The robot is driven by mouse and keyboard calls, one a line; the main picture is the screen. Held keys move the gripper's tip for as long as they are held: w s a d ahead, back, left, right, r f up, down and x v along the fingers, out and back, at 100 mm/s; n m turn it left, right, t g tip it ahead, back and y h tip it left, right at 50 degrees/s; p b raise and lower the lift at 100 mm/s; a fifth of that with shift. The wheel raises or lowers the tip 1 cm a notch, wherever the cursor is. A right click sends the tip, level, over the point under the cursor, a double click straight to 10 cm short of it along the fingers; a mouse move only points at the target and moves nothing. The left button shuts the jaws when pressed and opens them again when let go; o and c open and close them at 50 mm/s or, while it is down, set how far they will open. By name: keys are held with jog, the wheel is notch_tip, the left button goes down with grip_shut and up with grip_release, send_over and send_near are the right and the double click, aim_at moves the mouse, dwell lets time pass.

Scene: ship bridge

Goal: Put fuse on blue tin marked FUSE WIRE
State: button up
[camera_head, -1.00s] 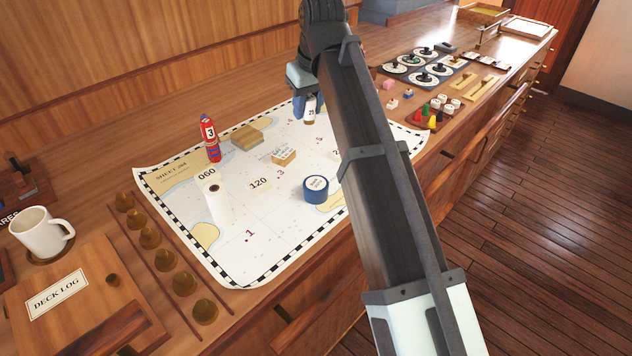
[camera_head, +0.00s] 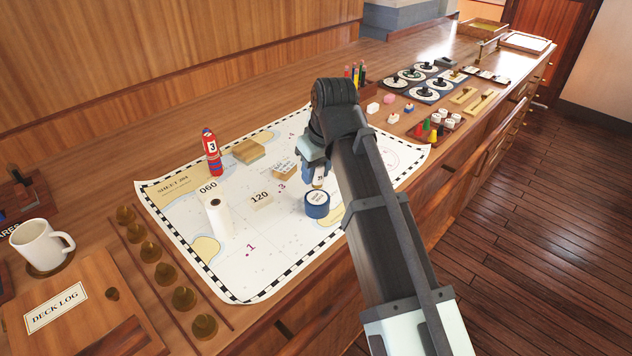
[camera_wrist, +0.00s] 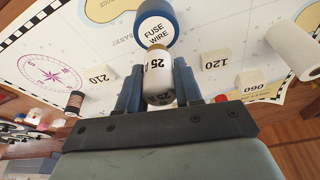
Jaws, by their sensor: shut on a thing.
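The fuse (camera_wrist: 158,78) is a white cylinder with a brass end, marked 25. My gripper (camera_wrist: 157,85) is shut on it, with one blue finger on each side. In the head view the fuse (camera_head: 319,175) hangs under my gripper (camera_head: 316,172), just above the blue tin (camera_head: 317,206). The tin is round with a white lid label; it reads FUSE WIRE in the wrist view (camera_wrist: 155,30). In the wrist view the fuse's brass end overlaps the label's edge. I cannot tell whether fuse and tin touch.
The tin stands on a chart (camera_head: 265,245). Blocks marked 120 (camera_head: 262,200) and 060 (camera_head: 208,187), a white roll (camera_head: 218,215) and a red cylinder marked 3 (camera_head: 211,154) stand to its left. A mug (camera_head: 40,245) and brass knobs (camera_head: 163,274) are farther left.

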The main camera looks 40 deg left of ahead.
aim_at(316, 182)
jog(key=shift+f, duration=1.75)
jog(key=shift+f, duration=0.2)
jog(key=o, duration=1)
jog(key=shift+o, duration=0.2)
jog(key=shift+r, duration=0.15)
jog(key=v, duration=1.2)
jog(key=shift+r, duration=0.1)
